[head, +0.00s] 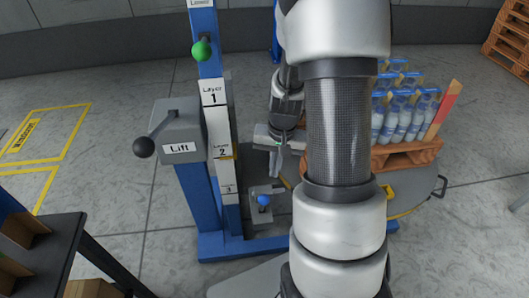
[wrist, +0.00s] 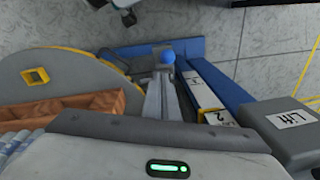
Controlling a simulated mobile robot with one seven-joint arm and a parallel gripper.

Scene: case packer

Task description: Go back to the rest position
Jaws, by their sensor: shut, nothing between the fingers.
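My gripper (head: 275,168) hangs beside the blue column in the head view, just right of the layer labels, with its fingers pointing down. Its fingers are together and hold nothing. In the wrist view the closed fingers (wrist: 160,95) reach out from the pale gripper body toward a blue knob (wrist: 167,58). The knob sits lower, near the column's foot, and also shows in the head view (head: 263,200). I cannot tell the exact gap between fingertips and knob. My large arm links cover the middle of the head view and hide part of the pallet.
A blue column (head: 193,197) carries a grey Lift box (head: 180,132) with a black-balled lever (head: 144,147) and a green knob (head: 201,50). A wooden pallet (head: 400,155) bears bottles on a round grey turntable (head: 425,188). A dark table (head: 48,245) stands lower left.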

